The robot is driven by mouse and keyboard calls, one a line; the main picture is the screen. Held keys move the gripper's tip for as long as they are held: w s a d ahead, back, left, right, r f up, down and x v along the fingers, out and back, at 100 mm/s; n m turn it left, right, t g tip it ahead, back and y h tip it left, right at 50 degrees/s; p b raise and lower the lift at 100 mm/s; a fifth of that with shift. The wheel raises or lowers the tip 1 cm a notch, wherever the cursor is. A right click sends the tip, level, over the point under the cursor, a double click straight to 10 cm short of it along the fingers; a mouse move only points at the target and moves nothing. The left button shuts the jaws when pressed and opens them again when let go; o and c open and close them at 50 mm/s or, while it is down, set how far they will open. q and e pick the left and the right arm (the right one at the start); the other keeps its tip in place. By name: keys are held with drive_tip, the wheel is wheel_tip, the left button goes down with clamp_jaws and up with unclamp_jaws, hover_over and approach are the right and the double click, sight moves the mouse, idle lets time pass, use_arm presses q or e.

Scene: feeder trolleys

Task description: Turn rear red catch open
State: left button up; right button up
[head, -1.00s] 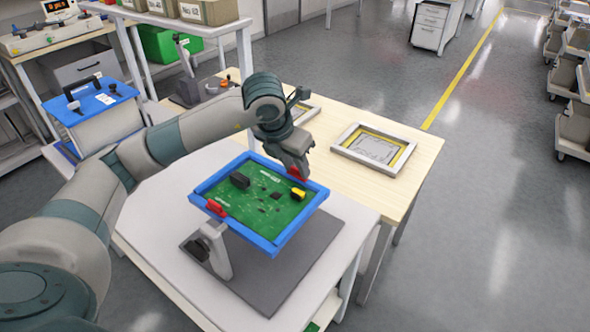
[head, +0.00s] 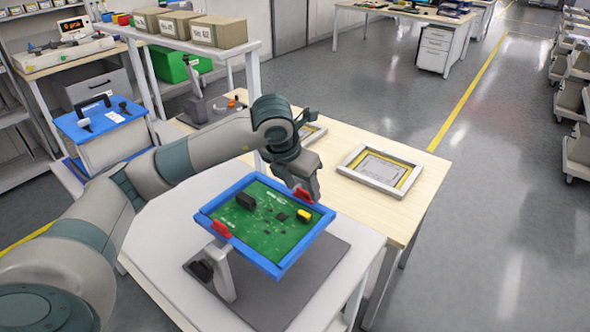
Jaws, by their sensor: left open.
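A green circuit board (head: 265,222) sits in a blue frame (head: 287,264) on a grey stand, tilted slightly. The rear red catch (head: 303,194) is at the frame's far right edge. A second red catch (head: 221,230) is on the near left edge. My left gripper (head: 306,192) reaches over from the left, pointing down at the rear catch. Its fingers are open and right at the catch, partly hiding it; I cannot tell whether they touch it. The catch's exact turn is hard to see. My right gripper is not in view.
The stand's dark base plate (head: 315,277) lies on a white table (head: 165,245). Behind it, a wooden table (head: 425,185) carries a grey frame with a yellow border (head: 380,170). Boxes (head: 218,32) stand on a shelf at the back left. Open floor lies to the right.

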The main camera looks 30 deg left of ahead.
use_arm(q)
drive_tip(key=shift+s+r, duration=0.2)
drive_tip(key=shift+r, duration=0.4)
drive_tip(key=b+v, duration=0.2)
drive_tip(key=v, duration=1.4)
drive_tip(key=shift+b, duration=0.3)
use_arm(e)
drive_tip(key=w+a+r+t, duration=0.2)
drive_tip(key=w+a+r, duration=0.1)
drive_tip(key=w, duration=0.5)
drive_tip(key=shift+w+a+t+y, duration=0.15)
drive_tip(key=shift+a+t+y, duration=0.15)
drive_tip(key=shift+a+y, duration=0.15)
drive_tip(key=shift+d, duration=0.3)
use_arm(q)
drive_tip(key=shift+r, duration=0.1)
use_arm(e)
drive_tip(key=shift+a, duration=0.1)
